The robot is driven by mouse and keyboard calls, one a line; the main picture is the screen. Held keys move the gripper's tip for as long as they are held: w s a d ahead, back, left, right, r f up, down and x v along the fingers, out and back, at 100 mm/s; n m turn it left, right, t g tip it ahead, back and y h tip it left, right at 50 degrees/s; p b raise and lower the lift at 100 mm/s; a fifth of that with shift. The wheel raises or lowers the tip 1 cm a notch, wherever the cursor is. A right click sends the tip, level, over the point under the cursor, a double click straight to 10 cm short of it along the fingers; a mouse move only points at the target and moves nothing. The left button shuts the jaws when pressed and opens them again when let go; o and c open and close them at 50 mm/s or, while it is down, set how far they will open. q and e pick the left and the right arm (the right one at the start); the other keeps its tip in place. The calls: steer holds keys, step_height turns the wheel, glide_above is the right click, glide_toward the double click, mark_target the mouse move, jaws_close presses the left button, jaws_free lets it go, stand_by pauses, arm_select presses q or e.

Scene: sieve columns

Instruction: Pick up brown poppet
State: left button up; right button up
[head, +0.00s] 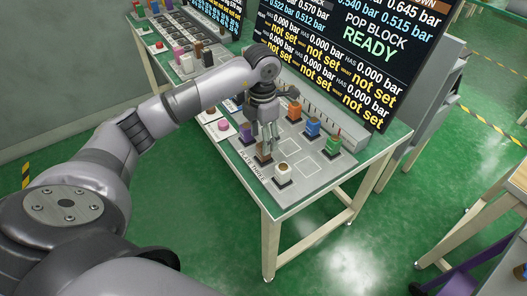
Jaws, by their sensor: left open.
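The brown poppet (262,156) stands on the near left part of a grey plate (305,172) on the table. My right gripper is not in view.
Close around are a white poppet (283,172), a purple one (246,134), an orange one (295,111), a blue one (312,128) and a green one (333,143). A display screen (350,50) stands behind. The plate's near right squares are bare.

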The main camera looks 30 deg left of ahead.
arm_select(q)
steer(key=f, duration=0.2)
steer(key=w+f+p, duration=0.1)
steer(key=f, duration=0.2)
steer(key=shift+a+f, duration=0.15)
steer(key=shift+c, duration=0.5)
jaws_close()
